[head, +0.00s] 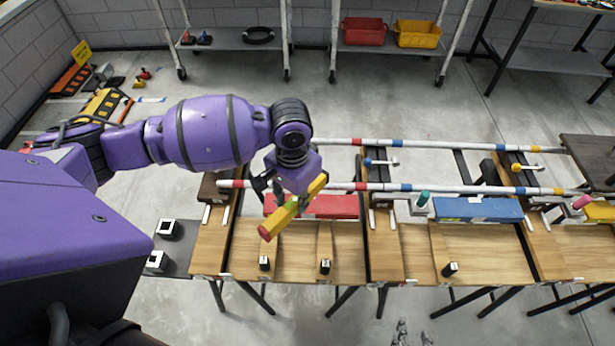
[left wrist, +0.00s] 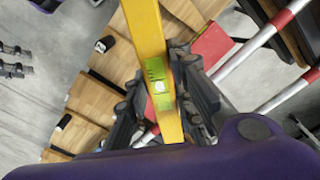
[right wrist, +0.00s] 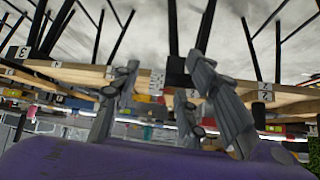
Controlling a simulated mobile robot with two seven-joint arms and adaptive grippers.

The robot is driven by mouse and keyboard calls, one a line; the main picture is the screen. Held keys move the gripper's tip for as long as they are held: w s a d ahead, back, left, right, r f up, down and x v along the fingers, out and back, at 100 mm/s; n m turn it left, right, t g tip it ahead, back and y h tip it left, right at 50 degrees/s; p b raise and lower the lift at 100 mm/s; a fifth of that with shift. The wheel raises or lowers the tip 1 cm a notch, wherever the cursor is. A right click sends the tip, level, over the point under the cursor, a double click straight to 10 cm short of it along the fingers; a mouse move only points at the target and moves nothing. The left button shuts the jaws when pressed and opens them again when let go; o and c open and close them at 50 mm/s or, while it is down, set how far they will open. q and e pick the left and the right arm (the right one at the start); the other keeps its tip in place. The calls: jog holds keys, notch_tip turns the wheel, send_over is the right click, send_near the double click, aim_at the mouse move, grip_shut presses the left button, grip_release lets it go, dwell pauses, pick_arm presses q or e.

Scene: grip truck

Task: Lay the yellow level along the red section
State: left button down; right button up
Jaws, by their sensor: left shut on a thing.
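My left gripper (head: 291,199) is shut on the yellow level (head: 302,202), above the near edge of the red section. The level slants in the head view, with a red end cap at its lower left. In the left wrist view the level (left wrist: 148,35) runs between the fingers (left wrist: 165,95), its green vial facing the camera. The red section (head: 335,207) is a long red block at the back of the left wooden bench, partly hidden by the level and gripper. My right gripper (right wrist: 165,95) is open and empty in the right wrist view, away from the level.
Striped pipes (head: 345,186) run across the benches behind the red section. Small black blocks (head: 325,266) stand on the bench front. Bare wood (head: 345,240) lies between.

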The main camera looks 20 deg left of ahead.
pick_arm(q)
jog(key=w+f+m, duration=0.1)
jog(key=w+m, duration=0.2)
jog(key=w+f+m+b, duration=0.1)
jog(key=w+f+m, duration=0.1)
jog(key=m, duration=0.2)
jog(key=w+d+f+m+b, duration=0.1)
jog(key=w+f+m, duration=0.1)
jog(key=w+m, duration=0.1)
jog(key=shift+w+d, duration=0.1)
jog(key=shift+w, duration=0.25)
jog(key=shift+f+b, duration=0.75)
jog(key=shift+f, duration=0.6)
jog(key=shift+f+b, duration=0.55)
jog(key=shift+f, duration=0.4)
jog(key=shift+w+f, duration=0.1)
jog(key=shift+f, duration=0.4)
pick_arm(e)
jog(key=shift+s+d+f, duration=0.2)
jog(key=shift+s+f, duration=0.1)
jog(key=shift+f, duration=0.45)
jog(key=shift+s+d+f, duration=0.25)
jog(key=shift+f, duration=0.5)
jog(key=shift+s+d+f, duration=0.2)
jog(key=shift+s+f, duration=0.1)
jog(key=shift+f, duration=0.45)
pick_arm(q)
jog(key=c, duration=1.4)
grip_release()
jog(key=shift+c, duration=0.2)
